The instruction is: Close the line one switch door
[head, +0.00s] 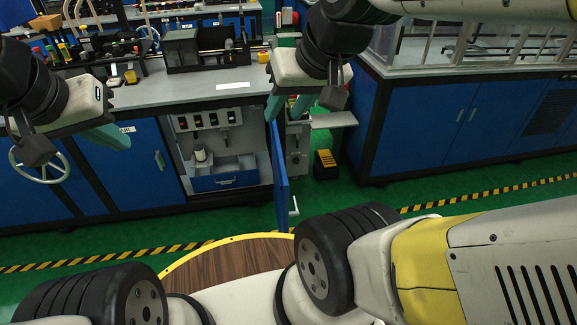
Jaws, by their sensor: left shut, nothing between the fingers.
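The line one switch door (279,180) is a blue panel standing open, seen nearly edge-on at the right side of the cabinet opening. Its pale handle (293,207) is on the right face, low down. The open compartment shows a row of switches (208,119) and a blue drawer (226,180). My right gripper (288,108) is above the door's top, its teal fingers apart and nothing seen between them. Whether it touches the door cannot be told. My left gripper (115,137) is shut and empty, in front of the closed blue door left of the opening.
The grey bench top (180,92) carries machinery above the opening. Another blue cabinet (450,125) stands to the right. A black and yellow box (325,164) is on the green floor between them. A wood-topped round surface with yellow edge (220,262) is in front, near the door's bottom.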

